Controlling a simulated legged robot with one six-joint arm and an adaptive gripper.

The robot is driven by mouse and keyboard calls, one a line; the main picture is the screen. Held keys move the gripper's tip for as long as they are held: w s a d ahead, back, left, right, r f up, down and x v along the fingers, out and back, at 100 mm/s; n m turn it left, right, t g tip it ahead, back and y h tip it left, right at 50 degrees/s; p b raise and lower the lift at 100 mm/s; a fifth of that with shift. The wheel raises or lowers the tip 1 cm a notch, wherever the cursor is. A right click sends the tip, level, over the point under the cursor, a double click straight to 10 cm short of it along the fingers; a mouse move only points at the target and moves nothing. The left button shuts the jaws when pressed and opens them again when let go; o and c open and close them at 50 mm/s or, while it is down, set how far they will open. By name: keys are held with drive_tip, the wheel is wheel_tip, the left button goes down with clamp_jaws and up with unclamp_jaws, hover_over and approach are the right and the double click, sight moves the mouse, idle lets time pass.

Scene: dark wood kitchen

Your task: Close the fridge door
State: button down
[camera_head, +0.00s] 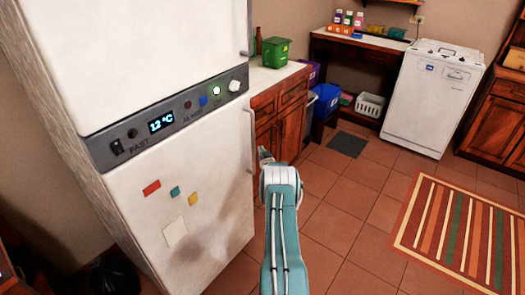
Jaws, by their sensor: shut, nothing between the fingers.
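A tall white fridge (160,215) fills the left of the view, with a dark control panel (170,120) reading 12 °C between its upper door (140,50) and lower door (190,195). Both doors look flush with the body, and no open gap shows. The lower door has a handle (249,140) on its right edge and several coloured magnets on its face. My gripper (263,152) is small and partly hidden behind my teal arm. It is shut and empty, just right of the lower door's handle in the picture; whether it touches cannot be told.
A wooden counter (290,95) with a green bin (276,52) stands right behind the fridge. A white dishwasher (432,95) stands at the back right. A striped rug (465,235) lies on the right. The tiled floor (335,225) between is clear. A black bag (115,275) lies lower left.

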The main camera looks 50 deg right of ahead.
drive_tip(key=s, duration=1.1)
drive_tip(key=shift+s+d+f, duration=0.2)
drive_tip(key=shift+d+f, duration=0.05)
drive_tip(key=shift+d, duration=0.2)
